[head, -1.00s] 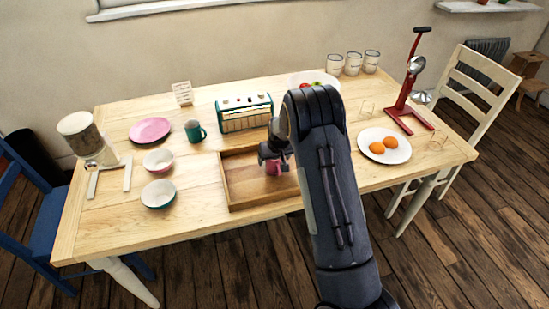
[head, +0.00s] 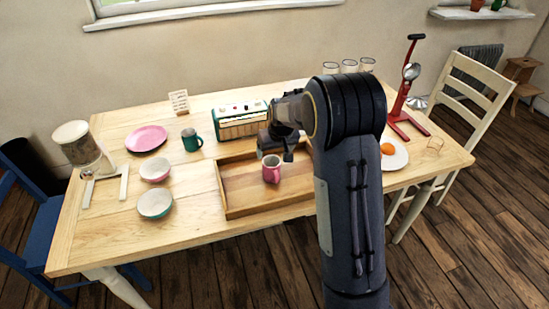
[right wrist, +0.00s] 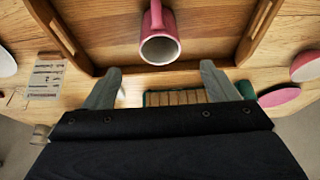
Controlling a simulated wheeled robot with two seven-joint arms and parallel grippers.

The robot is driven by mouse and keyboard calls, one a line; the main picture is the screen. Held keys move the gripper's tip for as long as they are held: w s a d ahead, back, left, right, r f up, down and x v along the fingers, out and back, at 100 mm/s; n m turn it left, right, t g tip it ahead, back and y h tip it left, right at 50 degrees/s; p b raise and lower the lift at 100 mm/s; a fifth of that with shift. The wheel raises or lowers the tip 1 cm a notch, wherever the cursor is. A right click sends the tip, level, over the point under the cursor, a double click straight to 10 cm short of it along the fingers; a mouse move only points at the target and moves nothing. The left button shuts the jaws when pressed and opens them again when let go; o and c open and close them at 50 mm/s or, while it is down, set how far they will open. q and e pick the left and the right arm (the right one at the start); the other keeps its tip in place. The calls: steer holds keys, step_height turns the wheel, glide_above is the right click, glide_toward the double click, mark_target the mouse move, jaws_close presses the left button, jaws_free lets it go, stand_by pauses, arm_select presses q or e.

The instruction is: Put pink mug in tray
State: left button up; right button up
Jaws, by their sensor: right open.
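The pink mug (head: 271,173) stands upright inside the wooden tray (head: 235,205), with its white inside showing. In the right wrist view the mug (right wrist: 159,40) is seen within the tray (right wrist: 60,28), its handle pointing to the top of the picture. My right gripper (head: 277,143) is above the tray, just behind the mug and apart from it. Its two fingers (right wrist: 160,84) are spread wide with nothing between them. My left gripper is not in view.
A green-and-cream radio (head: 241,122) stands behind the tray. A green mug (head: 191,140), a pink plate (head: 146,138) and two bowls (head: 155,203) are to the left. A plate with orange food (head: 394,157) and a red stand (head: 402,100) are to the right.

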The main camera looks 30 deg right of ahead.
steer(key=s+a+r+t+y, duration=0.15)
steer(key=s+a+r, duration=0.25)
steer(key=s, duration=0.5)
steer(key=s+a+r+y, duration=0.2)
steer(key=s+a+r, duration=0.2)
steer(key=s, duration=0.5)
steer(key=s+a+r+y, duration=0.2)
steer(key=s+a+r, duration=0.25)
steer(key=s, duration=0.35)
steer(key=s+a+f+n, duration=0.1)
steer(key=s+a+f, duration=0.2)
steer(key=s, duration=0.4)
steer(key=shift+s+a+h, duration=0.25)
steer(key=shift+s+h, duration=0.1)
